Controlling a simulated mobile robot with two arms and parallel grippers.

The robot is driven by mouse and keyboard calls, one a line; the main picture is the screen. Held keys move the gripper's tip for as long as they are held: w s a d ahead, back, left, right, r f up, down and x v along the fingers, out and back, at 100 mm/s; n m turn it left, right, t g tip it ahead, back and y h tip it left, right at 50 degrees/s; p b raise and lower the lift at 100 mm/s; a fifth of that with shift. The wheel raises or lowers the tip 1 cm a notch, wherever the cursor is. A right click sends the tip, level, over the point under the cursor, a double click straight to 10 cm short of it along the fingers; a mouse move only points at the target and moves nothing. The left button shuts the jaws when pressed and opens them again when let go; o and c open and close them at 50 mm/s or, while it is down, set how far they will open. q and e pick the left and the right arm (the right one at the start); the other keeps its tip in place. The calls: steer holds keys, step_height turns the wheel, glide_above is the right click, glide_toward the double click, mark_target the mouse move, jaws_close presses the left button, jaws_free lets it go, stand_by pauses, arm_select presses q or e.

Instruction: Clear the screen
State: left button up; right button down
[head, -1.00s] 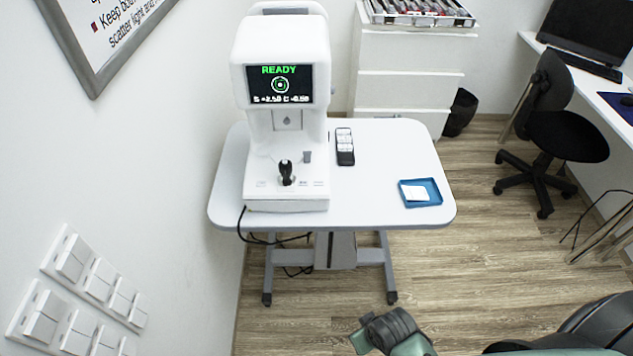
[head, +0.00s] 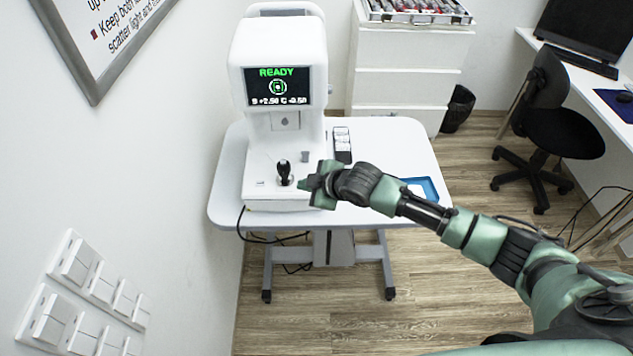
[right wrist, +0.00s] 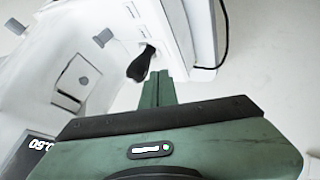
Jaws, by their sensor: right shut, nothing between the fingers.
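The white eye-test device (head: 285,110) stands on a small white table. Its dark screen (head: 277,87) shows green "READY", a ring target and a line of numbers; a corner of the screen (right wrist: 25,157) shows in the right wrist view. A black joystick (head: 284,172) stands on the device's base, also in the right wrist view (right wrist: 141,65). A small button mark (head: 261,183) shows on the base front, left of the joystick. My right gripper (head: 304,184) is shut and empty at the base's right front, covering the marks there. Its fingertips (right wrist: 158,76) are close to the joystick; contact cannot be told. My left gripper is not in view.
A grey knob (head: 305,156) sits behind the joystick. A black-and-white item (head: 342,146) and a blue tray (head: 430,187), partly behind my arm, lie on the table (head: 395,145). Wall switches (head: 75,265) are at lower left. A chair (head: 550,120) is at right.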

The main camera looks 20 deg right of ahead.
steer(key=w+d+r+t, duration=0.1)
steer(key=w+d+r, duration=0.2)
steer(key=w+d, duration=0.2)
steer(key=shift+w+d+n, duration=0.25)
steer(key=shift+n, duration=0.05)
steer(key=shift+f, duration=0.1)
steer(key=f+b, duration=0.5)
steer(key=w+f+b, duration=0.1)
steer(key=f+b, duration=0.1)
steer(key=f, duration=0.1)
steer(key=shift+d+b, duration=0.15)
steer(key=shift+b, duration=0.25)
steer(key=shift+w+f, duration=0.1)
steer(key=shift+f, duration=0.25)
stand_by(1.2)
steer(key=shift+f+b, duration=0.3)
steer(key=shift+f, duration=0.1)
